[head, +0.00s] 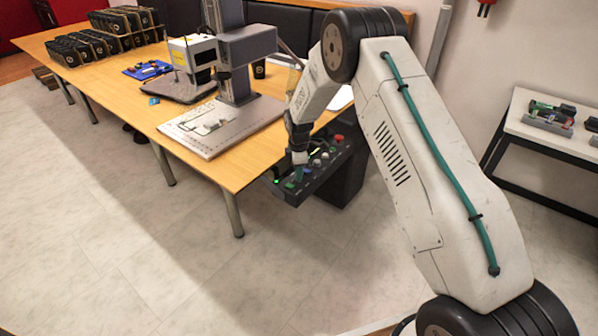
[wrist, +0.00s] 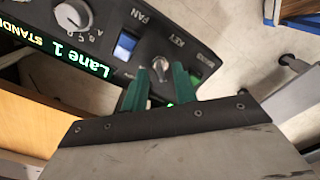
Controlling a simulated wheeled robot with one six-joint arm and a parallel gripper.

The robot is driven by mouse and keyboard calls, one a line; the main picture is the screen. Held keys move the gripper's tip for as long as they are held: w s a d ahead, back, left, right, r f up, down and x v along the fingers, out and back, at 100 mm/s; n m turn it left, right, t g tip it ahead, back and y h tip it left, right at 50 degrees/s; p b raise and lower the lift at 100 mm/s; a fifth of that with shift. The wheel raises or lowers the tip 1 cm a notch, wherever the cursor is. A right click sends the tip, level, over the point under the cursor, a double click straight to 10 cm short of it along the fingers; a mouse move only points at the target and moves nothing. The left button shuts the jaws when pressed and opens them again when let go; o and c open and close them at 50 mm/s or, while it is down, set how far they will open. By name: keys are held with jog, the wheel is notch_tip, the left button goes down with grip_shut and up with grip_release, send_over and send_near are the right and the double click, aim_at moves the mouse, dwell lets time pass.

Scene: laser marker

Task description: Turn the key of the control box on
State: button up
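The dark control box (head: 322,172) sits low beside the table's right end in the head view, with several coloured buttons on top. In the wrist view its panel (wrist: 100,22) fills the upper left. The silver key switch (wrist: 160,66) is beside the label KEY. My gripper (wrist: 160,72) has its two green fingers one on each side of the key, with a gap visible around it; I cannot tell how deep they reach. In the head view my gripper (head: 299,158) is over the box, its fingertips too small to make out.
A wooden table (head: 165,125) carries the laser marker (head: 235,60). A side table (head: 540,130) stands at right. Open floor lies in front.

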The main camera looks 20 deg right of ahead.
jog(key=shift+f, duration=0.15)
grip_shut()
jog(key=shift+m, duration=0.3)
jog(key=m, duration=1.2)
jog(key=shift+w, duration=0.1)
jog(key=m, duration=0.5)
jog(key=shift+m, duration=0.3)
